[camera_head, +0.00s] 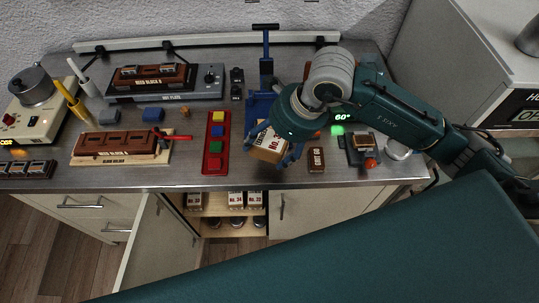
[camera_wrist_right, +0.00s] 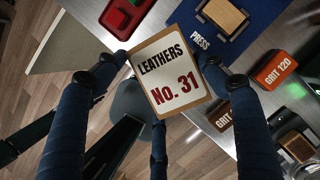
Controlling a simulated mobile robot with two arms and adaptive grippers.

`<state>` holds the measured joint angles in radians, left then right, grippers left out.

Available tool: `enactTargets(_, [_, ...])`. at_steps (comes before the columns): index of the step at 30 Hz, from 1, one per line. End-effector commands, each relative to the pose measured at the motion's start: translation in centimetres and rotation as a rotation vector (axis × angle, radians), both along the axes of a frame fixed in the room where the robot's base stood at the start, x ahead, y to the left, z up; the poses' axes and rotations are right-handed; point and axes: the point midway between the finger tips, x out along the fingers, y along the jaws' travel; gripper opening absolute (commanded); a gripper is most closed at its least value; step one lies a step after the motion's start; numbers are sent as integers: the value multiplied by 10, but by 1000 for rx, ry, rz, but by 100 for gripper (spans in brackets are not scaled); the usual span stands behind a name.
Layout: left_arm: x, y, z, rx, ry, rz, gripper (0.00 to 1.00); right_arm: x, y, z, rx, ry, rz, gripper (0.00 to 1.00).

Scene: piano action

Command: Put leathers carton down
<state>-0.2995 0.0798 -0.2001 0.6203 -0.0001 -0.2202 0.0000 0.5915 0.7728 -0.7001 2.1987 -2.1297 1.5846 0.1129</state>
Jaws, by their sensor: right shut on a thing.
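The leathers carton (camera_head: 268,148) is a tan box with a white label. In the right wrist view the carton (camera_wrist_right: 172,68) reads "LEATHERS No. 31". My right gripper (camera_head: 277,147) is shut on it, with blue fingers on its sides. The carton is near the front of the steel bench (camera_head: 235,178), just before the blue press (camera_head: 262,104). In the wrist view the bench edge and floor show behind it. I cannot tell whether its underside touches the bench. My left gripper is not in view.
A red tray (camera_head: 215,163) with coloured blocks is left of the carton. A "GRIT" block (camera_head: 316,160) is close on its right. Below, an open cabinet shelf (camera_head: 232,210) holds similar cartons, with an open door (camera_head: 150,245) at its left.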

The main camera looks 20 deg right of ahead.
Motion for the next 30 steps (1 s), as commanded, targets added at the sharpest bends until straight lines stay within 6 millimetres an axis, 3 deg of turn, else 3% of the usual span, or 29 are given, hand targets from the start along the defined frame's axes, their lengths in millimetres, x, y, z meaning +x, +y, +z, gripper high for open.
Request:
enactTargets(15, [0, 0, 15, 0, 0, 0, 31, -1, 0, -63, 0, 2, -1, 44])
enactTargets(25, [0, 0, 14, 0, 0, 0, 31, 0, 0, -69, 0, -2, 1, 44])
enactTargets(26, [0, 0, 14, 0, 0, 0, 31, 0, 0, -70, -1, -1, 1, 72])
enactTargets(28, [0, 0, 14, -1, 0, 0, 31, 0, 0, -69, -1, -1, 1, 86])
enactTargets(30, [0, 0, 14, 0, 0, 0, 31, 0, 0, -69, -1, -1, 1, 89])
